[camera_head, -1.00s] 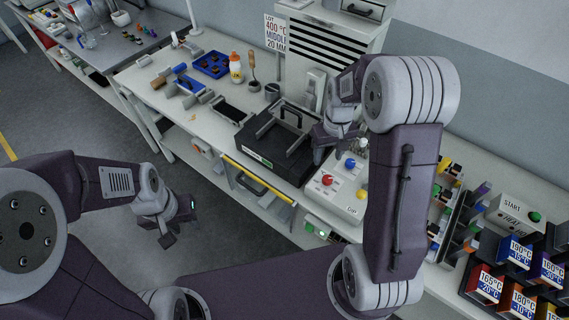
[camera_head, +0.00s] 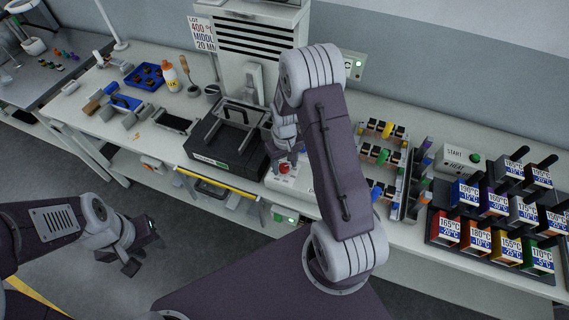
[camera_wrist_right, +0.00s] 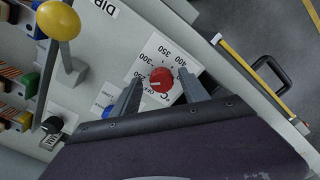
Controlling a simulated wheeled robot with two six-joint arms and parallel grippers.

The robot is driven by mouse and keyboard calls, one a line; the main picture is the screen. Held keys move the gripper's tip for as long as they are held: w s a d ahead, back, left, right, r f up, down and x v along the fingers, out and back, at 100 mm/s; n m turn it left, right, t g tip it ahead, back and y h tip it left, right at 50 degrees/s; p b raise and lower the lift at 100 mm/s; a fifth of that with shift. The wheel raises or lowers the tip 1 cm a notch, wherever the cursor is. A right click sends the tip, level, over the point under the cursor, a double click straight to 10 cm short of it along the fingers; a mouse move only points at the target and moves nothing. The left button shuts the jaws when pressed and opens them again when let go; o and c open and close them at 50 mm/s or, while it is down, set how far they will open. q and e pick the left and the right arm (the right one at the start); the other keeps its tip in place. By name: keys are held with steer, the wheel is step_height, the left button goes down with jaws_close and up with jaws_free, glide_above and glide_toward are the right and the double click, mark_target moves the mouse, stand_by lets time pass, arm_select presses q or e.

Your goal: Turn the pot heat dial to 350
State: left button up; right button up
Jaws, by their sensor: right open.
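The heat dial is a red round knob (camera_wrist_right: 161,80) on a white plate (camera_wrist_right: 178,48) with numbers including 250, 300, 350 and 400. Its pale pointer mark faces the lower left in the right wrist view, away from 350. The knob also shows in the head view (camera_head: 284,169), just below my right gripper (camera_head: 286,150). In the right wrist view my right gripper (camera_wrist_right: 161,75) is open, one finger on each side of the knob. I cannot tell whether the fingers touch it. My left gripper (camera_head: 143,254) hangs empty with fingers apart, off the bench's front.
A yellow ball-topped lever (camera_wrist_right: 58,20) and a blue knob (camera_wrist_right: 108,112) are near the dial. A black tray-like unit (camera_head: 222,148) stands left of the panel. Racks of coloured parts (camera_head: 385,150) and labelled boxes (camera_head: 480,228) are to the right.

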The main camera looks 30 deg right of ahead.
steer(key=shift+a, duration=0.15)
steer(key=shift+c, duration=0.5)
steer(key=shift+w, duration=0.1)
jaws_close()
steer(key=m, duration=0.4)
steer(key=shift+m, duration=0.3)
steer(key=m+p, duration=0.1)
steer(key=m, duration=0.4)
steer(key=shift+m, duration=0.3)
steer(key=m, duration=0.9)
steer(key=shift+m, duration=0.4)
